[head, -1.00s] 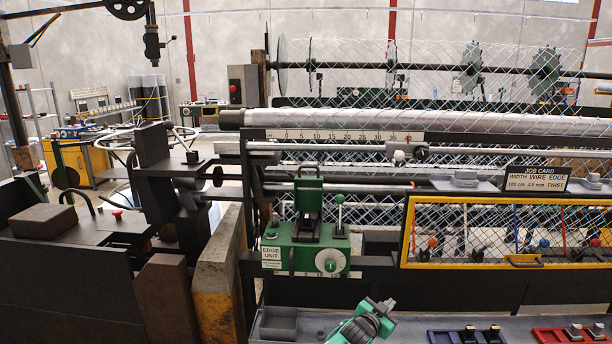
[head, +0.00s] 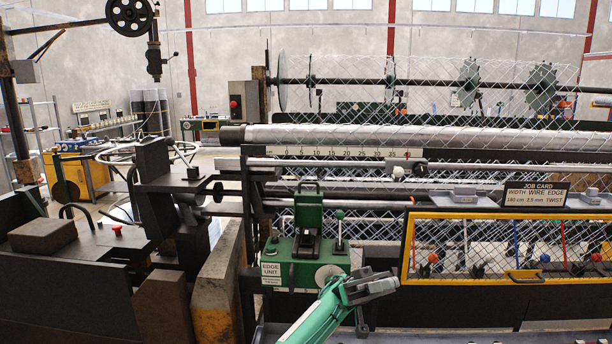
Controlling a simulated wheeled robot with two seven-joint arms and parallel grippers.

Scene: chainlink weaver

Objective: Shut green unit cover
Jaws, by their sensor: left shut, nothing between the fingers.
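The green edge unit (head: 283,272) sits at lower centre, with an "EDGE UNIT" label on its front left and a white dial at front right. Its green cover (head: 308,197) stands upright at the back, raised open, with a handle on top. A dark mechanism (head: 307,243) shows in front of the cover. My left gripper (head: 394,286) is shut and empty, to the right of the dial and lower than the cover, pointing right. My left arm hides the unit's lower right front. My right gripper is not in view.
A green-knobbed lever (head: 339,230) stands on the unit's right side. A yellow-framed mesh guard (head: 408,250) is to the right of my gripper. A ruled rail (head: 345,154) and roller run behind. A rust-edged post (head: 218,290) stands to the left.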

